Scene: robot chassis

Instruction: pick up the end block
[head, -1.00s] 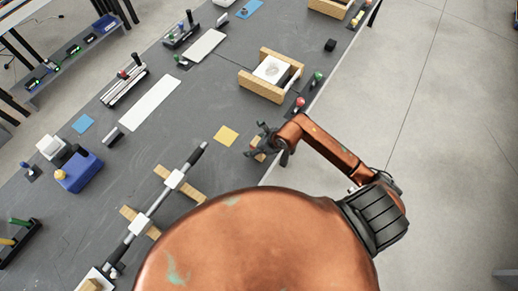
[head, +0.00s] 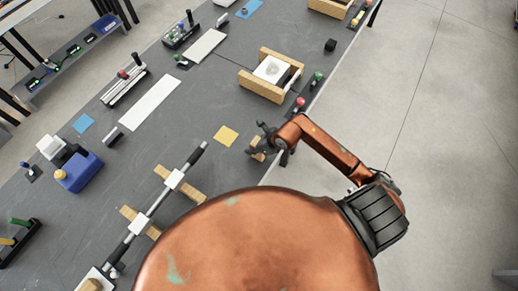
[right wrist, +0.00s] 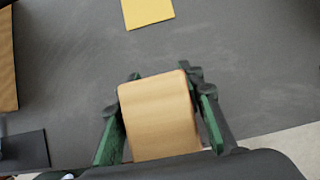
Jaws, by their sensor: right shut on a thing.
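The end block is a light wooden block (right wrist: 160,115), seen between the green-sided fingers of my right gripper (right wrist: 162,100) in the right wrist view. The gripper is shut on it, with a finger along each side. In the head view my right gripper (head: 266,142) is at the table's right edge, and a small part of the block (head: 257,155) shows beside its dark fingers. Whether the block touches the table is hard to tell. My left gripper is not in the head view.
A yellow square (head: 226,135) lies flat on the grey table (head: 205,100) just left of the gripper. A wooden-sided fixture (head: 262,87) and red and green knobs stand farther up. A rod on wooden supports (head: 172,180) lies at lower left.

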